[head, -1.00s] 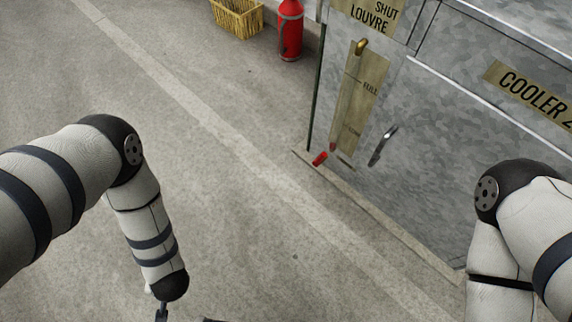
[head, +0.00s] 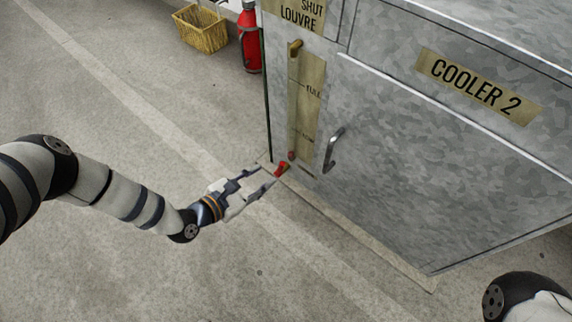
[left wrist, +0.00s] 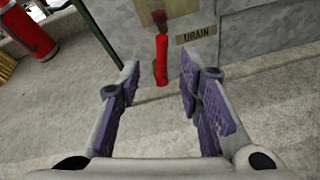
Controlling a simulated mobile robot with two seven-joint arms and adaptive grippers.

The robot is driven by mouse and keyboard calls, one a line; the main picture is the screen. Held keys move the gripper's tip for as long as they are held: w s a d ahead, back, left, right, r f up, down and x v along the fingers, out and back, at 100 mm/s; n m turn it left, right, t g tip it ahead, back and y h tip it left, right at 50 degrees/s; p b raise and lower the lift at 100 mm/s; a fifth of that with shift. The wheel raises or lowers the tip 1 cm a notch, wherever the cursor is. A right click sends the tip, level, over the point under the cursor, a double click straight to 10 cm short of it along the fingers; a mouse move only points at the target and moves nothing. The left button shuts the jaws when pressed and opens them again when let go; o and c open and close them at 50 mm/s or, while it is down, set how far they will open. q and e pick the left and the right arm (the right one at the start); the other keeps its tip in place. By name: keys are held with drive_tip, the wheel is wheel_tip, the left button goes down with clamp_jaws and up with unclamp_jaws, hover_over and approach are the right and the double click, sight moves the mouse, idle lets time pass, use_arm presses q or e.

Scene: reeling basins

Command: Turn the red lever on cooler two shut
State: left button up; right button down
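Cooler two (head: 440,160) is a grey galvanised cabinet with a "COOLER 2" label on its front. The red lever (head: 282,169) is low at its left corner, below the gauge strip. In the left wrist view the red lever (left wrist: 162,60) hangs down, beside a label that reads "DRAIN" (left wrist: 196,35). My left gripper (head: 266,178) is open, its fingertips just short of the lever. In the left wrist view the open fingers (left wrist: 158,75) have the lever's lower end between or just beyond their tips; I cannot tell which. My right gripper is not in view.
A brass-coloured handle (head: 296,48) tops the gauge strip near the "SHUT LOUVRE" label. A metal door handle (head: 333,148) is right of the strip. A red extinguisher (head: 249,40) and a yellow basket (head: 200,28) stand behind. The floor at left is clear.

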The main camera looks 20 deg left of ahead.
sight(279, 167)
use_arm(q)
drive_tip(key=b+x, duration=0.4)
drive_tip(key=x, duration=0.4)
drive_tip(key=shift+s+f, duration=0.15)
drive_tip(key=shift+f, duration=0.05)
drive_tip(key=shift+w+d+f+b, duration=0.1)
drive_tip(key=shift+w+d+b, duration=0.2)
drive_tip(key=shift+w, duration=0.15)
clamp_jaws()
